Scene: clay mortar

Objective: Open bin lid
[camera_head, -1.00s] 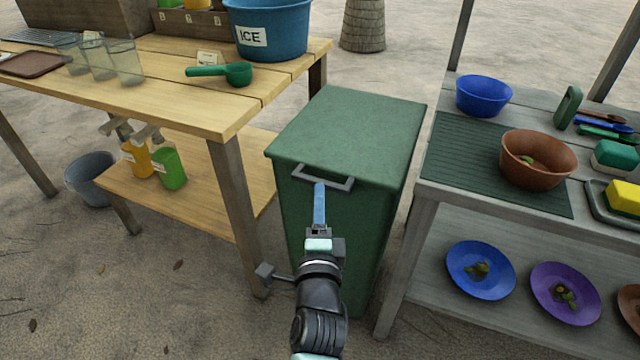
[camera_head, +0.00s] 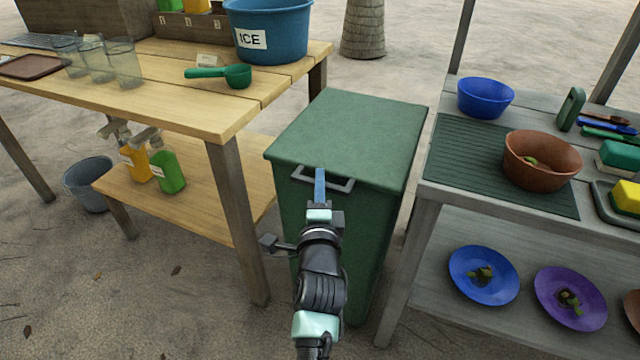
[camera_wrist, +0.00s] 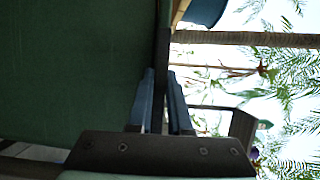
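The green bin (camera_head: 350,130) stands upright between two tables, its lid (camera_head: 355,125) lying flat and closed on top. A grey bar handle (camera_head: 343,185) sticks out from the front just under the lid's edge. My gripper (camera_head: 320,182) is at the left part of this handle, its blue fingers overlapping it in the head view; contact cannot be told. In the wrist view, the two fingers (camera_wrist: 161,100) stand apart with a narrow gap. A dark strip shows between them, and the green bin surface (camera_wrist: 75,70) fills the left side.
A wooden table (camera_head: 170,95) stands left of the bin, with a blue ice tub (camera_head: 270,30) and a green scoop (camera_head: 225,75). A grey table (camera_head: 440,190) with bowls stands close on the right. Sandy ground is free in front.

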